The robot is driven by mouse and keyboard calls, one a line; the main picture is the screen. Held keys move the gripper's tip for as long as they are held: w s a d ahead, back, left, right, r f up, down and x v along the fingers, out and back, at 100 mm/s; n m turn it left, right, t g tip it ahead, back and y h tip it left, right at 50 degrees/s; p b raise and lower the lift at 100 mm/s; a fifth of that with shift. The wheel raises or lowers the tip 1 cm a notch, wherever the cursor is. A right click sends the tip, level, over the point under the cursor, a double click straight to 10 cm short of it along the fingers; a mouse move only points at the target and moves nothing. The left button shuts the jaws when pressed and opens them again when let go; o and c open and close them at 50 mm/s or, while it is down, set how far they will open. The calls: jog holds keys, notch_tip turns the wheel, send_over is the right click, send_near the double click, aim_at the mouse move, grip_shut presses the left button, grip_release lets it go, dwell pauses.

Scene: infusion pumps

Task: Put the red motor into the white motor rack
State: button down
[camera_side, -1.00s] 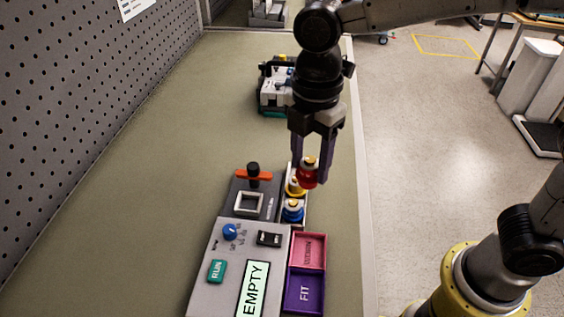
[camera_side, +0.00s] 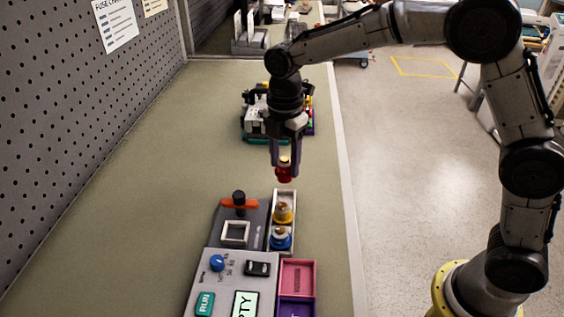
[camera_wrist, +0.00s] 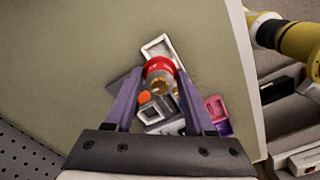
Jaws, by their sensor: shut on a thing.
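The red motor (camera_side: 284,173) with a gold top is held between the purple fingers of my gripper (camera_side: 285,165). It hangs above the bench, behind and above the white motor rack (camera_side: 293,209). In the wrist view the red motor (camera_wrist: 159,68) sits between my fingertips (camera_wrist: 159,76) and hides part of the white motor rack (camera_wrist: 151,47). The rack holds a yellow motor (camera_side: 283,211) and, nearer the front, a blue motor (camera_side: 281,237). The rack's far end shows no motor.
Left of the rack stands a grey tester with a black-and-orange lever (camera_side: 239,203), white square frame (camera_side: 235,232) and blue knob (camera_side: 217,263). A pink tray (camera_side: 297,279) lies in front of the rack. Another device (camera_side: 262,120) stands farther back. The left bench area is clear.

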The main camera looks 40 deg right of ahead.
aim_at(285, 178)
jog(key=shift+f, duration=2.45)
jog(key=shift+f, duration=1.05)
jog(key=c, duration=0.6)
grip_release()
jog(key=shift+r, duration=0.15)
jog(key=shift+r, duration=0.95)
jog(key=o, duration=0.6)
